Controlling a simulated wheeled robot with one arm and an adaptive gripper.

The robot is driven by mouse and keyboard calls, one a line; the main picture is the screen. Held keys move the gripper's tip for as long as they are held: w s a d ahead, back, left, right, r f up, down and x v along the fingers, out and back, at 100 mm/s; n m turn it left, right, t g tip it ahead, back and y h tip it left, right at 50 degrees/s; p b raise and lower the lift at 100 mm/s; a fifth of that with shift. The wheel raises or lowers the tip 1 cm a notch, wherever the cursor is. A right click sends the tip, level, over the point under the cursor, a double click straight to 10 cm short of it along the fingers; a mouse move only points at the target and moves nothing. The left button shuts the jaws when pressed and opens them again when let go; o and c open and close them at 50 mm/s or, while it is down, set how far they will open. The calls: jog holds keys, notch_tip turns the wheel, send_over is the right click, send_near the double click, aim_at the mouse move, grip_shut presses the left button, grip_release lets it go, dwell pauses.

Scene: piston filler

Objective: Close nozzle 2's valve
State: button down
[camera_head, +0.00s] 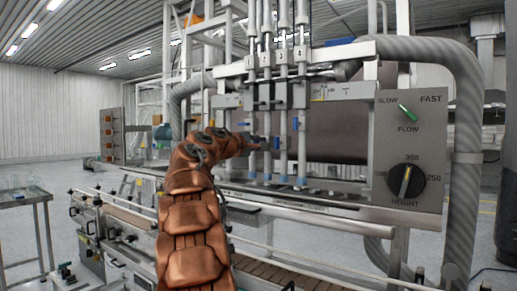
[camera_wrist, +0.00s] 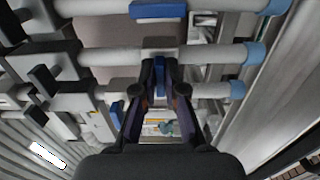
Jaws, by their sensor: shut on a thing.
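Several upright nozzle tubes hang in a row in the head view, numbered at the top, each with a small blue valve handle. My gripper (camera_head: 262,143) reaches the tubes from the left at handle height. In the wrist view, my gripper's dark fingers (camera_wrist: 159,72) are shut on a blue valve handle (camera_wrist: 160,64) on the middle tube (camera_wrist: 205,54). That handle appears to lie crosswise to its tube. The fingers hide part of it. In the head view the arm and tubes crowd the spot, so I cannot surely read which number this nozzle bears.
A neighbouring blue handle (camera_wrist: 158,11) lies along its tube. Another blue handle (camera_wrist: 117,113) sits beside the fingers, close to them. The control panel (camera_head: 408,150) with a green flow lever and black height knob stands right. A conveyor (camera_head: 130,216) runs below; a side table (camera_head: 25,200) stands left.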

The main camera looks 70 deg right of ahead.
dwell(0.4)
jog(key=c, duration=1.2)
grip_release()
jog(key=shift+c, duration=0.2)
jog(key=shift+a, duration=0.1)
jog(key=v, duration=1.1)
jog(key=shift+a, duration=0.4)
